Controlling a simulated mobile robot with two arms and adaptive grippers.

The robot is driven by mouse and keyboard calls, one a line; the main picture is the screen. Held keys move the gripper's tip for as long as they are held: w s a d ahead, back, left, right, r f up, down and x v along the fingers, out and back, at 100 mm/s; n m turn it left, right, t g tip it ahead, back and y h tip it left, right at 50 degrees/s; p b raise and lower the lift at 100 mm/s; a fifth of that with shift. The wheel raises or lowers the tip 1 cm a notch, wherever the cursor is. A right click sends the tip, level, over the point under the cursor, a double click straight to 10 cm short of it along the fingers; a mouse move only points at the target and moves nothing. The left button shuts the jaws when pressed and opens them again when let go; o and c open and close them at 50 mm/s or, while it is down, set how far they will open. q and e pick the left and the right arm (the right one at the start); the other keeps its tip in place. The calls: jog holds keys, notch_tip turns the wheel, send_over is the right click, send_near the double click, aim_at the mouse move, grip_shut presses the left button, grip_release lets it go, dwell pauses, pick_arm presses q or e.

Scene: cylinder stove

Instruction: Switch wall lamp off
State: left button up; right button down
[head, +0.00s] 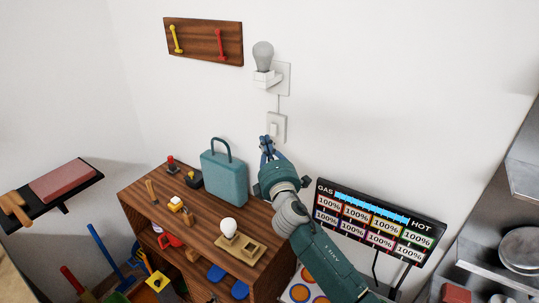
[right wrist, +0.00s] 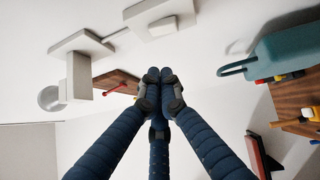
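The wall lamp (head: 263,57) is a bulb in a white holder on the wall. Its bulb looks grey and unlit. A cord runs down from it to a white wall switch (head: 276,127). In the right wrist view the switch (right wrist: 158,14) is at the top and the lamp holder (right wrist: 79,76) at the left. My right gripper (head: 267,145) is at the lower edge of the switch in the head view; its fingers (right wrist: 160,78) are together and hold nothing. I cannot tell whether they touch the switch. My left gripper is not in view.
A wooden shelf (head: 150,212) with a teal case (head: 224,177), a white bulb (head: 228,227) and small tools stands below. A GAS/HOT display panel (head: 381,220) is right of my right arm. A wooden rack (head: 203,42) hangs upper left. The wall right of the lamp is clear.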

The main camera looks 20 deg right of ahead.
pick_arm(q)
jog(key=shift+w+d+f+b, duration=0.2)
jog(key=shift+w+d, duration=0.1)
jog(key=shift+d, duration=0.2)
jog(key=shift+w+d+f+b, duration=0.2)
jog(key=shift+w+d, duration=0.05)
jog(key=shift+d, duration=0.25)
pick_arm(e)
jog(key=s, duration=0.6)
jog(key=shift+s+a+r, duration=0.3)
jog(key=shift+a+r, duration=0.05)
jog(key=shift+r, duration=0.05)
